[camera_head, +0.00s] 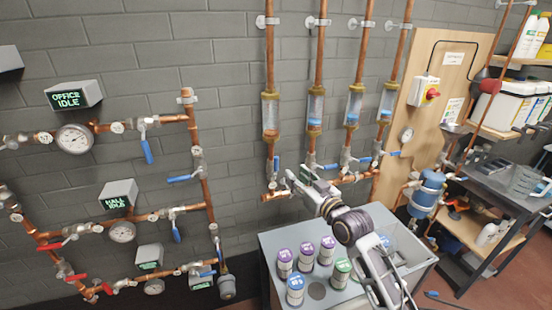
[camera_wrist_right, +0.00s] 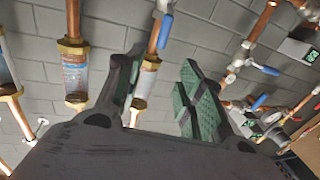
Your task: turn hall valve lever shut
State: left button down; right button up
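The hall row runs under the display reading HALL IDLE (camera_head: 117,195) on the left of the head view. It has a gauge (camera_head: 122,232) and a valve with a blue lever (camera_head: 176,229) hanging down beside the vertical copper pipe. A red lever (camera_head: 52,245) sits at the row's left end. My right gripper (camera_head: 290,180) is well to the right of the blue lever, near the copper pipes below the glass tubes. In the wrist view its green-padded fingers (camera_wrist_right: 162,68) are spread apart and empty, with a pipe behind. My left gripper is not in view.
The office row has a display (camera_head: 74,95) and a blue lever (camera_head: 147,148) above. Another blue lever (camera_head: 184,178) sticks out sideways between the rows. A grey cabinet (camera_head: 270,250) with several labelled canisters stands below my right arm. Bare wall lies between the rows and my gripper.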

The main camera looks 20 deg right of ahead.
aim_at(276, 157)
jog(key=shift+p+x, duration=1.65)
jog(key=shift+x, duration=5.35)
jog(key=shift+f, duration=0.1)
jog(key=shift+c, duration=0.5)
grip_shut()
